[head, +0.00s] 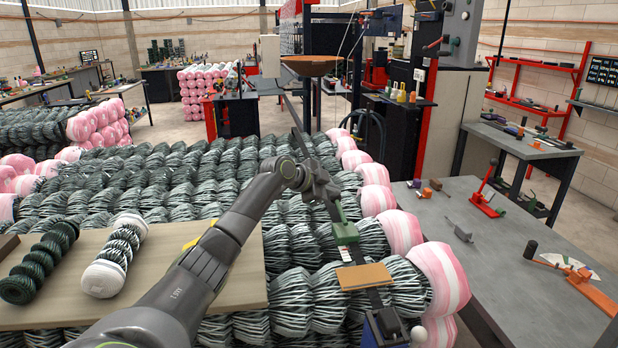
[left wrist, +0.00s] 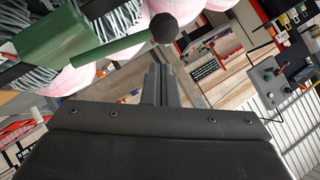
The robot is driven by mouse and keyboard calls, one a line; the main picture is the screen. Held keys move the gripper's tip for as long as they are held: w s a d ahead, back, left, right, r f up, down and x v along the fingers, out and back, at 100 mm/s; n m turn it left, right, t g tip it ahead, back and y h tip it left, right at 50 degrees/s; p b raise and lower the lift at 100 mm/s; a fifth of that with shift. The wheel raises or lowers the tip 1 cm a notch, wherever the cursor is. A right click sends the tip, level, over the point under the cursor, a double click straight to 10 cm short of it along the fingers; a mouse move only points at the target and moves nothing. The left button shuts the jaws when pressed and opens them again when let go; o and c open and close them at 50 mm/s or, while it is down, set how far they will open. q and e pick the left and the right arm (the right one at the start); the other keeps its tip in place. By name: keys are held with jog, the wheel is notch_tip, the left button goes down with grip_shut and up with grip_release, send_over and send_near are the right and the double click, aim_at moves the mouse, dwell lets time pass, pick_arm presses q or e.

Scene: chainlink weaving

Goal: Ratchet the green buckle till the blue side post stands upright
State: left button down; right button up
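The green buckle (head: 345,233) sits on a dark strap over the wire rolls, right of centre in the head view. In the left wrist view, the buckle (left wrist: 50,42) is at upper left, and its green handle (left wrist: 108,50) ends in a dark round knob (left wrist: 163,28). My left gripper (left wrist: 161,70) looks shut and empty, its fingertips close below the knob; contact cannot be told. In the head view its arm reaches in to just above the buckle. The blue side post (head: 384,328) is at the bottom edge, partly cut off and apparently leaning. My right gripper is not in view.
Wire rolls with pink-and-white ends (head: 437,277) fill the middle. A wooden board (head: 215,284) with two small rolls lies at the left. A brown pad (head: 364,276) lies between buckle and post. A grey bench (head: 455,265) with red and orange tools stands right.

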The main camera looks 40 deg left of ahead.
pick_arm(q)
jog(key=b+v, duration=0.4)
jog(key=v, duration=0.7)
jog(key=shift+d+r, duration=0.3)
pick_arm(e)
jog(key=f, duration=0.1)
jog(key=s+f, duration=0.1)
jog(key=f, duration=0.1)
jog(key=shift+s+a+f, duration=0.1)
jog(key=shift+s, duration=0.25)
pick_arm(q)
jog(key=shift+s, duration=0.2)
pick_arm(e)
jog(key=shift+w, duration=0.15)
